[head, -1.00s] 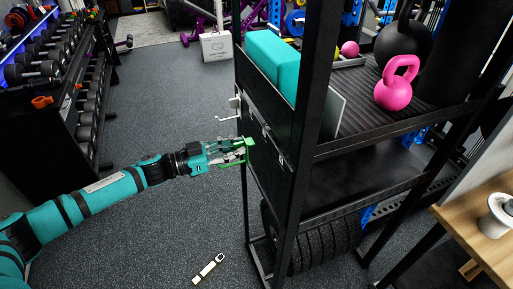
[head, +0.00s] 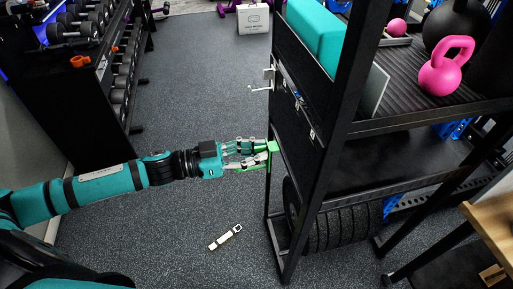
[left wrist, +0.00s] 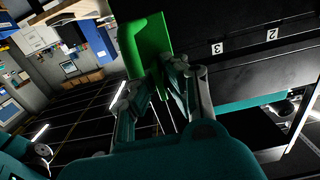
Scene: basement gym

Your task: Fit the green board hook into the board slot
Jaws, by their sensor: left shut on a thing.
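The green board hook (head: 273,147) is at the fingertips of my left gripper (head: 266,150), beside the left edge of the black board (head: 300,110) on the rack's side. The left wrist view shows the hook (left wrist: 147,42) as a flat bright green piece, with the gripper's fingers (left wrist: 172,64) closed on it. The dark board face (left wrist: 225,20) lies close behind it, with labels "3" and "2" to the right of the hook. I cannot tell from these views whether the hook touches the board, and the slot's opening does not show clearly. My right gripper is not in view.
A pale hook (head: 260,87) sticks out from the board above my gripper. The black rack (head: 345,120) holds a teal block (head: 318,35) and a pink kettlebell (head: 442,70). A small pale strip (head: 225,238) lies on the floor. The floor left of the rack is mostly clear.

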